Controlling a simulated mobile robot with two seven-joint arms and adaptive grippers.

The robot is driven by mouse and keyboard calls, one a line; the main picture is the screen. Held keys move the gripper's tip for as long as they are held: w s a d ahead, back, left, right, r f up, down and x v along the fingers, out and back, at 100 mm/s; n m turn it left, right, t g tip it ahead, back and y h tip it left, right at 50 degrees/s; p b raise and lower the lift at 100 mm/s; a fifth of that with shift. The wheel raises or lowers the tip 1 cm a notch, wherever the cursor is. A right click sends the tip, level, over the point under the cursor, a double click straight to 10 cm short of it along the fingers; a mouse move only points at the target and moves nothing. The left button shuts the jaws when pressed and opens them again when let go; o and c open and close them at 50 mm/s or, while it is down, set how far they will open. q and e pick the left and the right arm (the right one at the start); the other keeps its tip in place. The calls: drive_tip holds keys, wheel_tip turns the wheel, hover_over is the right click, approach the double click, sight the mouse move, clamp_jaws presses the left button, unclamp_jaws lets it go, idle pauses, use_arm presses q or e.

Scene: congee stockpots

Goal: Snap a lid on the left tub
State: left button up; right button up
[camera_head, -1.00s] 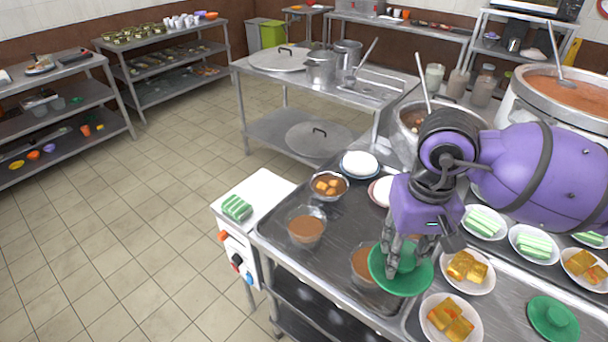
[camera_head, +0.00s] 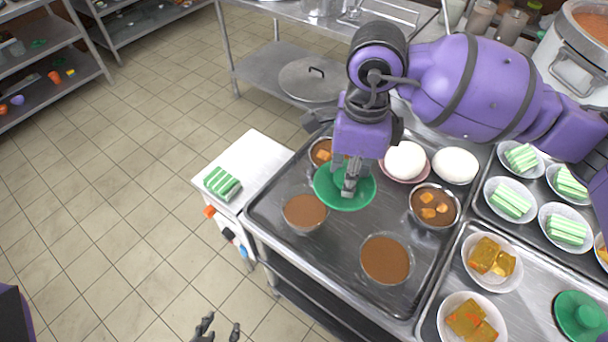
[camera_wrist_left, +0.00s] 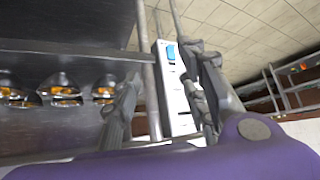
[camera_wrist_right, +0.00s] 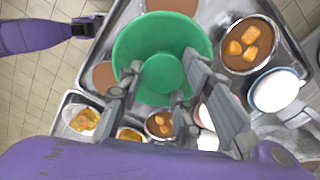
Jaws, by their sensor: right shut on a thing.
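The left tub (camera_head: 305,213) is clear, uncovered and holds brown food, on the tray's left side. A similar uncovered tub (camera_head: 386,258) stands to its right and nearer. My right gripper (camera_head: 350,183) is shut on a green lid (camera_head: 330,198), which hangs over the tray just behind and right of the left tub. The lid (camera_wrist_right: 135,40) fills the middle of the right wrist view, with the fingers around its knob. A second green lid (camera_head: 582,315) lies at the lower right. My left gripper (camera_head: 218,329) is open and empty, low over the floor in front.
A bowl of orange cubes (camera_head: 322,151) is partly hidden behind the held lid; another (camera_head: 434,205) stands to its right. White mounds (camera_head: 405,160) sit on plates behind. Dessert bowls (camera_head: 491,262) crowd the right.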

drive_tip(key=a+m, duration=0.2)
drive_tip(key=m, duration=0.2)
drive_tip(key=a+f+m, duration=0.1)
drive_tip(key=a+m, duration=0.1)
drive_tip(key=m, duration=0.3)
drive_tip(key=w+a+f+m+b, duration=0.1)
drive_tip(key=a+m, duration=0.1)
drive_tip(key=m, duration=0.3)
drive_tip(key=shift+a, duration=0.35)
use_arm(q)
drive_tip(key=f+b, duration=0.2)
drive_tip(key=f, duration=0.1)
drive_tip(key=f+b, duration=0.1)
drive_tip(key=b, duration=0.1)
drive_tip(key=shift+a+f, duration=0.3)
drive_tip(key=shift+a, duration=0.1)
use_arm(e)
wheel_tip(320, 180, down, 7)
drive_tip(key=a+m, duration=0.2)
drive_tip(key=m, duration=0.3)
use_arm(q)
drive_tip(key=shift+s+a+f, duration=0.1)
drive_tip(key=shift+s, duration=0.35)
drive_tip(key=shift+w+r, duration=0.15)
drive_tip(key=shift+r, duration=0.1)
use_arm(e)
drive_tip(key=shift+r, duration=0.1)
